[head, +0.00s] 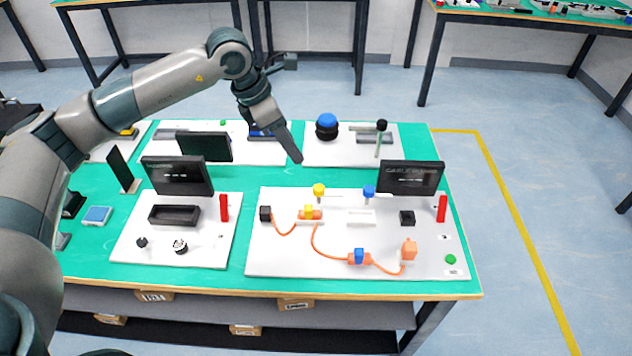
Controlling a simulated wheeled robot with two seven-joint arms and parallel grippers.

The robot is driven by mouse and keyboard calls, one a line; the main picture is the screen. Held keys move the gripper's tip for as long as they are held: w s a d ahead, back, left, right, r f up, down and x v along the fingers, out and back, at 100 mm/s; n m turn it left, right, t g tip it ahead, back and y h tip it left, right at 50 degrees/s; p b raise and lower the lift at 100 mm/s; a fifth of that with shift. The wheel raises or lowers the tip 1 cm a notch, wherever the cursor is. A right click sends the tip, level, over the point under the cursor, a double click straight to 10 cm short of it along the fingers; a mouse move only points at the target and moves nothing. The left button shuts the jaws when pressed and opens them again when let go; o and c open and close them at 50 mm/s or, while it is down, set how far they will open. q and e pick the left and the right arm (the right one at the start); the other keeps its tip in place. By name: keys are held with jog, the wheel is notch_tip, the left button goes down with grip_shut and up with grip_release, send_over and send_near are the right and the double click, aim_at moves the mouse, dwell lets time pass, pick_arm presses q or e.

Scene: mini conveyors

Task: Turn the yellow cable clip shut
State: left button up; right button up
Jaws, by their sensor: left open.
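On the white cable board (430,262), a yellow knob-like piece (319,189) stands upright at the back, left of a similar blue one (369,191). My left gripper (296,157) is open and seen nearly edge-on. It hangs above and behind the yellow pieces, apart from them, and holds nothing visible. My right gripper is not in view.
A black sign (411,177) and a red upright piece (442,208) stand at the board's right. Another board with a black tray (174,215) lies left. Behind are a blue-topped black knob (327,126) and a lever (380,138).

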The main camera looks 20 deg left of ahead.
pick_arm(q)
jog(key=p, duration=0.2)
send_near(318, 187)
jog(key=p+x, duration=0.2)
jog(key=x, duration=0.4)
jog(key=shift+w+d+f, duration=0.1)
jog(key=shift+d+f, duration=0.05)
jog(key=shift+f, duration=0.1)
jog(key=shift+p+x, duration=0.35)
jog(key=shift+x, duration=0.45)
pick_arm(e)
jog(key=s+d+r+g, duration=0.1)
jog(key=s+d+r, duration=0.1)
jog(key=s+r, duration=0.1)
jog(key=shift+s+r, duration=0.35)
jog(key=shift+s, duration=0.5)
pick_arm(q)
jog(key=c, duration=1)
